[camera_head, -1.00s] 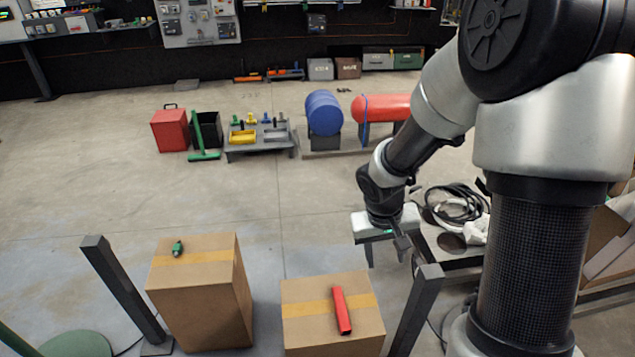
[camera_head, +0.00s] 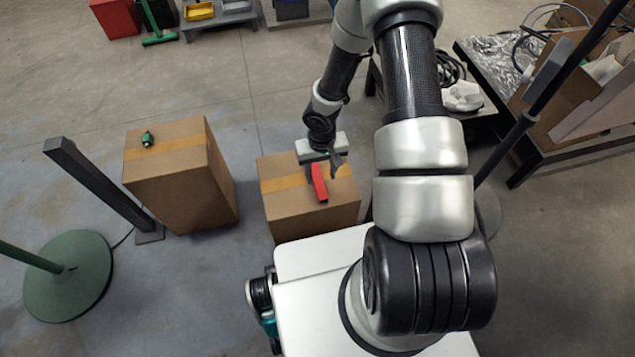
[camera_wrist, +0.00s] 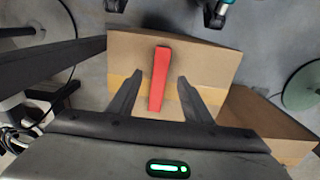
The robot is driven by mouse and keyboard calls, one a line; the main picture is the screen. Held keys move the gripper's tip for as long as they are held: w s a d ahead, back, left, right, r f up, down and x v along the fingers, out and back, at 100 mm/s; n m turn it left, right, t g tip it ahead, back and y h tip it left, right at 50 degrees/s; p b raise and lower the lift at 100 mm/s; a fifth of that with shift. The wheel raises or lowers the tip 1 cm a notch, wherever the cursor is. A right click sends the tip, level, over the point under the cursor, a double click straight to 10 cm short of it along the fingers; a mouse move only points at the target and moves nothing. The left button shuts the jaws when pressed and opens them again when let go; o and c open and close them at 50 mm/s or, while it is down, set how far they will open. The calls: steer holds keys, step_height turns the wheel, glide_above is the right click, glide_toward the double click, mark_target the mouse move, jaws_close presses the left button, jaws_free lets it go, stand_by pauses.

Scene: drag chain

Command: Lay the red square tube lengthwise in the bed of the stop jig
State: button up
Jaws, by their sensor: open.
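The red square tube (camera_head: 319,183) lies on top of a cardboard box (camera_head: 285,212) in the head view. My gripper (camera_head: 323,172) is open above the far end of the tube. In the wrist view the tube (camera_wrist: 159,78) lies between the two spread fingers of my gripper (camera_wrist: 156,97), its long side running roughly parallel to them. No contact between fingers and tube shows. I cannot make out the stop jig in either view.
A second cardboard box (camera_head: 190,185) with a small green and black object (camera_head: 147,139) on top stands to the left. A dark post (camera_head: 100,180) stands beside it. A cluttered bench (camera_head: 500,75) is at the upper right.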

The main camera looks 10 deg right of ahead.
mark_target(320, 188)
steer(key=shift+f+b, duration=0.85)
steer(key=shift+f, duration=2.7)
jaws_close()
